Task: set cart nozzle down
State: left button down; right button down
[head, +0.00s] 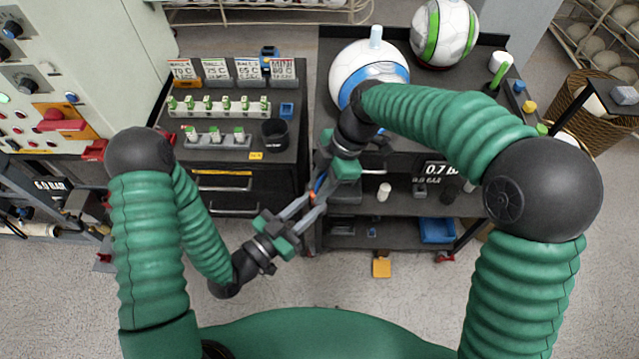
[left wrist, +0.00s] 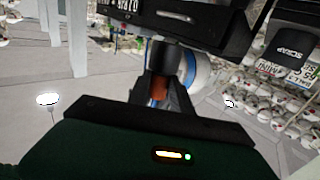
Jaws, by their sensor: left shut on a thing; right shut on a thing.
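My left gripper (head: 306,204) and my right gripper (head: 321,186) meet in front of the gap between the two benches. Both are shut on a small orange and blue piece (head: 313,194), likely the cart nozzle, mostly hidden by the fingers. In the left wrist view an orange-brown part (left wrist: 160,88) shows between my left fingers. The cart (head: 400,207) with the 0.7 bar display (head: 441,169) stands at the right. A white ball with a blue band (head: 369,69) sits on its top, partly behind my right arm. I cannot make out a nozzle holder.
A dark bench (head: 225,154) at the left carries a rack of green-topped vials (head: 219,106), a black cup (head: 275,134) and label cards. A green-striped ball (head: 444,32) stands at the cart's back. A blue bin (head: 437,230) is on its lower shelf.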

pick_arm(q)
jog(key=c, duration=1.2)
grip_release()
jog(key=shift+s+d+r, duration=0.1)
jog(key=shift+s+d, duration=0.15)
jog(key=shift+c, duration=0.2)
jog(key=shift+o, duration=0.8)
jog(key=shift+w+a, duration=0.1)
